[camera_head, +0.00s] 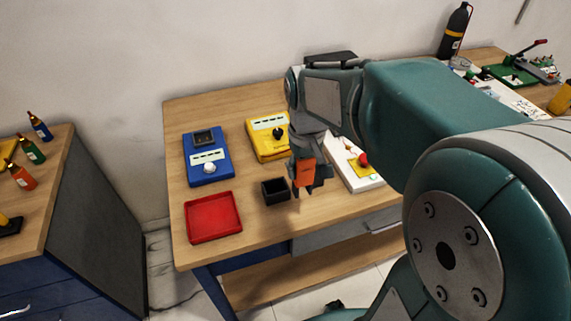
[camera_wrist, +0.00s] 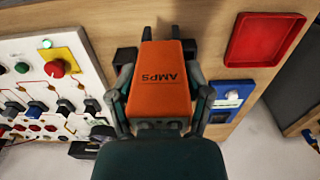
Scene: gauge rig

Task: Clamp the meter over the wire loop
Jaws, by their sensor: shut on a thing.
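My gripper (camera_head: 308,184) is shut on the orange clamp meter (camera_head: 304,172), above the front of the wooden table, just right of the small black box. The white panel (camera_head: 355,176) lies right of the meter, partly behind my arm. In the wrist view the panel (camera_wrist: 88,62) carries orange-red wires. I cannot make out which is the loop.
A red tray (camera_head: 213,218), a blue meter box (camera_head: 207,160), a yellow meter box (camera_head: 265,138) and the small black box (camera_head: 275,180) stand on the table (camera_head: 250,212). Bottles stand on a bench (camera_head: 55,165) at left. My arm covers the table's right side.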

